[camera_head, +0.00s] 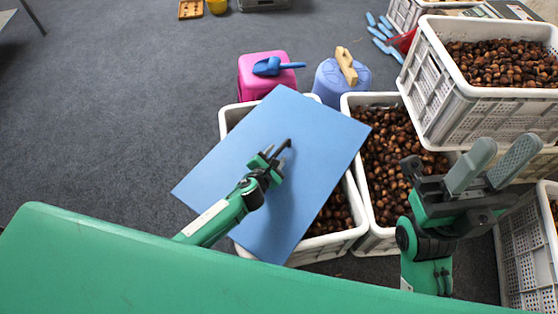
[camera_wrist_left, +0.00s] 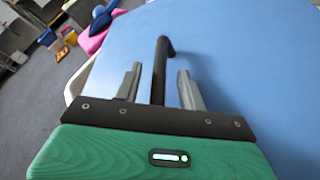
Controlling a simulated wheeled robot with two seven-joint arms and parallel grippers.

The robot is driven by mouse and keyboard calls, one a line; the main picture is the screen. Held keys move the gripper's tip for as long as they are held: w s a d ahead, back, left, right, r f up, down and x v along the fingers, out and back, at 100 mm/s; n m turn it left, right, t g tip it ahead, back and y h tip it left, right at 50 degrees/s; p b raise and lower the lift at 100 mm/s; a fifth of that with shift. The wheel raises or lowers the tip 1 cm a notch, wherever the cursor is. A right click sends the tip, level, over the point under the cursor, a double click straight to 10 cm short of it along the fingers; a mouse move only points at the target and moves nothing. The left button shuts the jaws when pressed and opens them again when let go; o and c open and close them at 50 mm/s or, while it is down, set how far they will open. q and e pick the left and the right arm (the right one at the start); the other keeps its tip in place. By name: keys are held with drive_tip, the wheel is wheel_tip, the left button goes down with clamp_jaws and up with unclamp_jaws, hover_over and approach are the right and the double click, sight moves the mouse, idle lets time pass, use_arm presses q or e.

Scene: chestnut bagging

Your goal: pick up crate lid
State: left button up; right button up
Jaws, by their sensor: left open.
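The crate lid (camera_head: 310,125) is a flat blue panel. It lies askew across a white crate (camera_head: 335,240) of chestnuts, with its corners past the rim. A dark bar handle (camera_head: 284,148) stands on the lid; the handle also shows in the left wrist view (camera_wrist_left: 161,68). My left gripper (camera_head: 277,160) is open at the handle. In the left wrist view its fingers (camera_wrist_left: 158,88) stand on either side of the handle, with gaps visible. My right gripper (camera_head: 498,165) is open and empty at the right, in front of the stacked crate.
A second chestnut crate (camera_head: 372,238) stands right of the lidded one. A stacked chestnut crate (camera_head: 437,105) rises at the upper right. A pink stool (camera_head: 258,82) with a blue scoop (camera_head: 277,66) and a blue stool (camera_head: 335,85) stand behind. The floor at left is clear.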

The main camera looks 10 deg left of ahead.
use_arm(q)
drive_tip(key=shift+x, duration=1)
clamp_jaws()
drive_tip(key=shift+r, duration=0.1)
